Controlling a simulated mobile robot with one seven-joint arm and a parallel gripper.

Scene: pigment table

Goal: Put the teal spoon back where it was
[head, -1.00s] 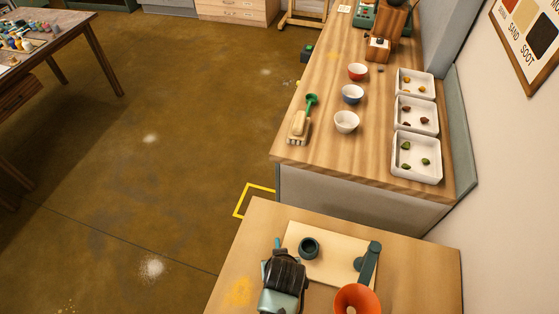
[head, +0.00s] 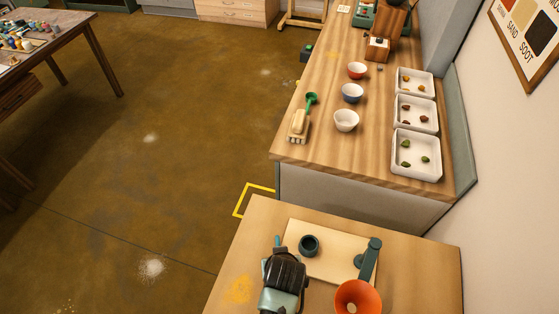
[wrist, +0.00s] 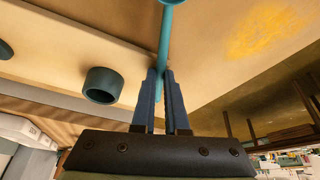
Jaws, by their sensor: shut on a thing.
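The teal spoon (wrist: 165,42) is a thin teal handle with a rounded end at the top edge of the wrist view. My gripper (wrist: 161,76) is shut on its handle. In the head view my gripper (head: 284,262) is over the near table's left part, and only a small bit of the spoon (head: 277,242) shows beyond it. A small dark teal cup (head: 309,245) stands on a cream board (head: 323,265) right of my gripper; the cup also shows in the wrist view (wrist: 103,84). I cannot tell whether the spoon touches the table.
A dark teal upright piece (head: 368,259) stands at the board's right side. An orange bowl (head: 358,298) is at the near edge. A yellow powder patch (head: 238,290) lies left of my gripper.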

